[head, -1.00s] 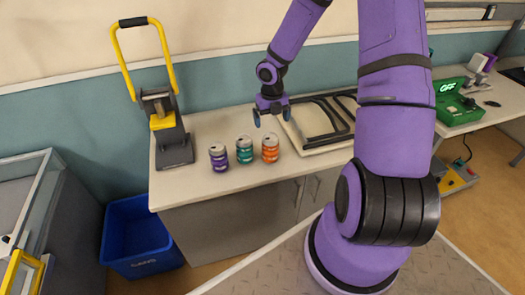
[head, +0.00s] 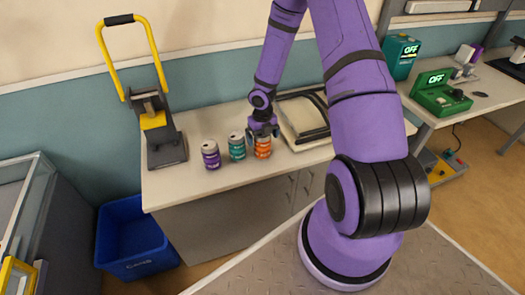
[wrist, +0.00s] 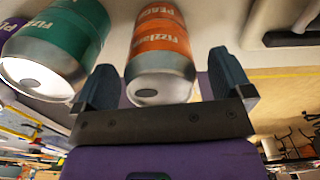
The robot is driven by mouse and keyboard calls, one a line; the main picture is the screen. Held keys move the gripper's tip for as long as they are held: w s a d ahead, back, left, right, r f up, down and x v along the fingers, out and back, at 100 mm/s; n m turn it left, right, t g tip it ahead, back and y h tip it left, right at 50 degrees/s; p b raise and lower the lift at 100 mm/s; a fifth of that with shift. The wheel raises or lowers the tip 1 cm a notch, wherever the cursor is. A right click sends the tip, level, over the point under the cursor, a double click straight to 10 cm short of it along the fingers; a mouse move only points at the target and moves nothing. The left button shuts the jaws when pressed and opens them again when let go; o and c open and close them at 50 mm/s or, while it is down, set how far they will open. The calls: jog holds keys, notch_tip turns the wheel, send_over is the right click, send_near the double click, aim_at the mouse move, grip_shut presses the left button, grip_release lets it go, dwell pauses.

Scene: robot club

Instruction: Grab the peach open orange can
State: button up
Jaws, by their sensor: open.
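The orange can (head: 263,149) stands upright on the counter at the right end of a row of three cans. In the wrist view the orange can (wrist: 161,45) carries a peach label and its top end lies between my two fingers. My gripper (head: 262,131) is at the top of this can, and its jaws are open around it, one finger on each side. In the wrist view the gripper (wrist: 165,85) shows clear gaps beside the can. The teal can (head: 237,147) stands just left of it, close to my left finger.
The purple can (head: 211,155) stands left of the teal one. A yellow-handled can crusher (head: 163,145) is at the counter's left end. A black frame on a pale board (head: 303,118) lies to the right. A blue bin (head: 130,240) stands on the floor.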

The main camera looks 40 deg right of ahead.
jog(key=shift+f, duration=0.55)
jog(key=c, duration=1.3)
jog(key=shift+r, duration=0.15)
jog(key=shift+r, duration=1.65)
jog(key=s+a+r, duration=0.1)
jog(key=s+a, duration=0.1)
jog(key=s, duration=1.3)
jog(key=shift+s+r, duration=0.2)
jog(key=shift+s, duration=0.2)
